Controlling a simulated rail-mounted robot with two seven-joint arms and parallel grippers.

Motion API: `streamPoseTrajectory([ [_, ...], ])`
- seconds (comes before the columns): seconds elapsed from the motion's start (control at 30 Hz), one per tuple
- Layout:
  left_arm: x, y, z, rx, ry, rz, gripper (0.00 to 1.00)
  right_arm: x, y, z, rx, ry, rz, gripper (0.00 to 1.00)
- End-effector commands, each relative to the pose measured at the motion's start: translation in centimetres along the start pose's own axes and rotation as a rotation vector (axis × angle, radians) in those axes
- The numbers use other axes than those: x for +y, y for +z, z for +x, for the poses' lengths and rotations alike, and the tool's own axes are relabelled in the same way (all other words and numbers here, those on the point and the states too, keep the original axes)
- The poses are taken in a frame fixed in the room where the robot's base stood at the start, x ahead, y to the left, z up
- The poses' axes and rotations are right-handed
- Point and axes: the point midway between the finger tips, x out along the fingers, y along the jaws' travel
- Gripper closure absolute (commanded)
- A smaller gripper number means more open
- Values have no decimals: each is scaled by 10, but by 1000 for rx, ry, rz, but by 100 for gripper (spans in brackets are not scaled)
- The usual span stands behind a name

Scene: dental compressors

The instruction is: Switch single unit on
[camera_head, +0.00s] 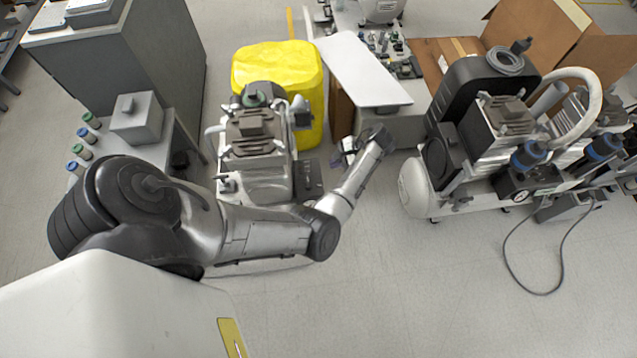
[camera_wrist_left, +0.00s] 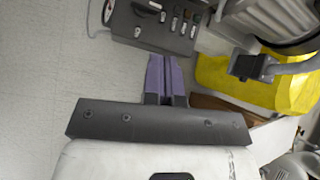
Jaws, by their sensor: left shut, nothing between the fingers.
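The single unit (camera_head: 253,135) is a compressor with a grey ribbed motor head on a silver tank, left of centre in the head view. A dark control box (camera_head: 308,180) sits at its right side. In the left wrist view, the control box (camera_wrist_left: 150,28) is at the top, with a row of small switches or knobs on its face; their positions are too small to read. My left gripper (camera_head: 347,147) is right of the unit. Its purple fingers (camera_wrist_left: 164,58) are shut and empty, pointing towards the box with a small apparent gap. My right gripper is not in view.
A yellow covered bin (camera_head: 278,75) stands behind the unit. A larger twin compressor (camera_head: 490,130) with hoses and a looping floor cable is at right. A white board (camera_head: 362,70) lies behind my left wrist. A grey box (camera_head: 136,118) stands at left. The front floor is clear.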

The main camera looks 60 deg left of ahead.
Motion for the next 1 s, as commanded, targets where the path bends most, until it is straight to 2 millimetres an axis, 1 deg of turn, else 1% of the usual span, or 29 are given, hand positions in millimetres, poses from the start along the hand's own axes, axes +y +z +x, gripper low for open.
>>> streamPoseTrajectory([
  [0.03, 8, -13, -6, -19, 22, 49, 100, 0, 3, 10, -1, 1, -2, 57],
  [0.1, 15, -21, -15, -48, 43, 109, 100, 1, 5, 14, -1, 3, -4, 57],
  [0.23, 26, -31, -28, -79, 64, 190, 100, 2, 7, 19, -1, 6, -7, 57],
  [0.3, 29, -33, -32, -88, 70, 215, 100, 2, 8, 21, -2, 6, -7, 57],
  [0.37, 31, -34, -31, -94, 73, 228, 100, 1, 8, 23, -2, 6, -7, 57],
  [0.47, 33, -34, -22, -97, 74, 236, 100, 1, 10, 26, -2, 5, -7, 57],
  [0.57, 34, -33, -5, -99, 75, 236, 100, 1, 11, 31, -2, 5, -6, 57],
  [0.9, 39, -27, 62, -97, 75, 234, 100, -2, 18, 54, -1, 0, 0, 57],
  [0.97, 38, -24, 69, -96, 74, 233, 100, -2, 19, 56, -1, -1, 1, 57],
  [1.0, 37, -19, 70, -95, 73, 231, 100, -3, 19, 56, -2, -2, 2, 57],
])
